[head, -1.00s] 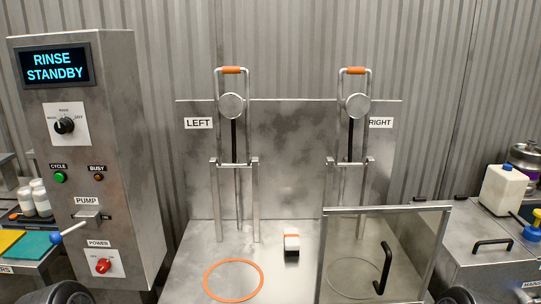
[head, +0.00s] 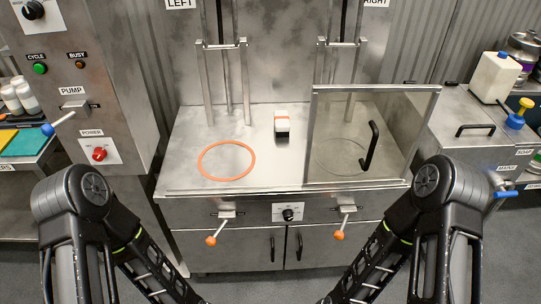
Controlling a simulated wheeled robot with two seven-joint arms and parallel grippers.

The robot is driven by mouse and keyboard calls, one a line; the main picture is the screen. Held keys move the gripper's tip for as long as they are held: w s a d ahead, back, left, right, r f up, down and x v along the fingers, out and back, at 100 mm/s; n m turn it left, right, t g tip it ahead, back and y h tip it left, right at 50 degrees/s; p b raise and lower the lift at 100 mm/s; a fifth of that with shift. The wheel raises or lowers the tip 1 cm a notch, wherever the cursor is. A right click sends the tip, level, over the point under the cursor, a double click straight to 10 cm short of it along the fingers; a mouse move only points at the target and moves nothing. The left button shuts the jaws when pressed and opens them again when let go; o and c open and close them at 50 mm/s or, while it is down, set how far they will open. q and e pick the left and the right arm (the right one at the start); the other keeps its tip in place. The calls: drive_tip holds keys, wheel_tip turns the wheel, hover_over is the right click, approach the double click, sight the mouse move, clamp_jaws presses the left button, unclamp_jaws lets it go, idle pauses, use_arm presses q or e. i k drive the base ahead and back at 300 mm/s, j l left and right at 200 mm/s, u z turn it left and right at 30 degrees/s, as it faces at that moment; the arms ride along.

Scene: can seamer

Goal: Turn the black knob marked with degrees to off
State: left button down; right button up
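A small black knob (head: 288,214) sits on a white label plate in the middle of the workbench's front panel, between two orange-tipped levers. Its marks are too small to read, so I cannot tell its setting. Another black knob (head: 33,10) is on the control cabinet at the top left, partly near the picture's edge. Both my arms show in the lower part of the head view, reaching down and inward. Both grippers are below the picture's lower edge and hidden from view.
The left lever (head: 211,240) and right lever (head: 340,235) stick out on either side of the front knob. A glass guard (head: 312,130) with a black handle stands on the workbench (head: 190,140). An orange ring (head: 226,145) and a small white-and-black block (head: 282,125) are on top.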

sight(287, 214)
drive_tip(key=z, duration=1.8)
drive_tip(key=k+j, duration=0.2)
drive_tip(key=k, duration=0.2)
